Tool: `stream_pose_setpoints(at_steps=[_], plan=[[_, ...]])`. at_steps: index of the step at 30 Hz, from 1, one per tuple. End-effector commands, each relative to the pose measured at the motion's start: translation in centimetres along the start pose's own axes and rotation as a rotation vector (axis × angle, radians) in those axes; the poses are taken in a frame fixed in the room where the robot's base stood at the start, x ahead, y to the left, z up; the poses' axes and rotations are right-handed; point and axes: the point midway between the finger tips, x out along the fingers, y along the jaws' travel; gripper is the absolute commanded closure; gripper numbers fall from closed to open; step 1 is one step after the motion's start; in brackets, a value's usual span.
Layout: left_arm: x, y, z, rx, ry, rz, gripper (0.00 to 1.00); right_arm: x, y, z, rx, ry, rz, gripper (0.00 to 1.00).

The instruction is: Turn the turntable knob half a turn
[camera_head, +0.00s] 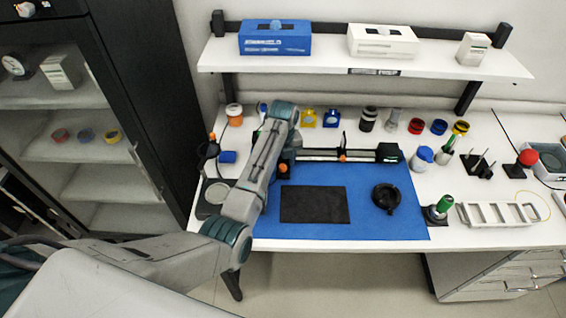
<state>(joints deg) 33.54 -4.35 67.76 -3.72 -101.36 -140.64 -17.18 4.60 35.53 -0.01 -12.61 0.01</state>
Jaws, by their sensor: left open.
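A black round device (386,197) with a raised centre and a small projection lies on the right part of the blue mat (330,230); it looks like the turntable, and its knob is too small to make out. My left arm comes in from the left and reaches over the mat's left side. My left gripper (286,158) is open near the left end of a black rail (350,155), well to the left of the round device. It is partly hidden by my own arm, and I cannot tell if it touches anything. My right gripper is not in view.
A black rectangular pad (315,204) lies mid-mat. A green-handled tool (440,207) and a white rack (497,214) stand right of the mat. Jars and small coloured holders line the back. A shelf (360,64) with a blue box (275,40) overhangs the bench.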

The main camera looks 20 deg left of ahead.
Motion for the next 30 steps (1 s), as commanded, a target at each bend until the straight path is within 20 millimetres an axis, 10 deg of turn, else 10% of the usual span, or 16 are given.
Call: stream_pose_setpoints(at_steps=[11, 13, 30], plan=[[-7.3, -0.1, 0.1, 0.000, -0.007, -0.006, 0.55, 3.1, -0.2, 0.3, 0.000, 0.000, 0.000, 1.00], [-8.9, 0.0, 0.0, 0.000, -0.002, -0.002, 0.55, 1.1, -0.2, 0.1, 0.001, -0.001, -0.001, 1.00], [-9.9, 0.0, 0.1, 0.000, -0.003, -0.002, 0.55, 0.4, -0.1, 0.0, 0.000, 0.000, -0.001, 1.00]])
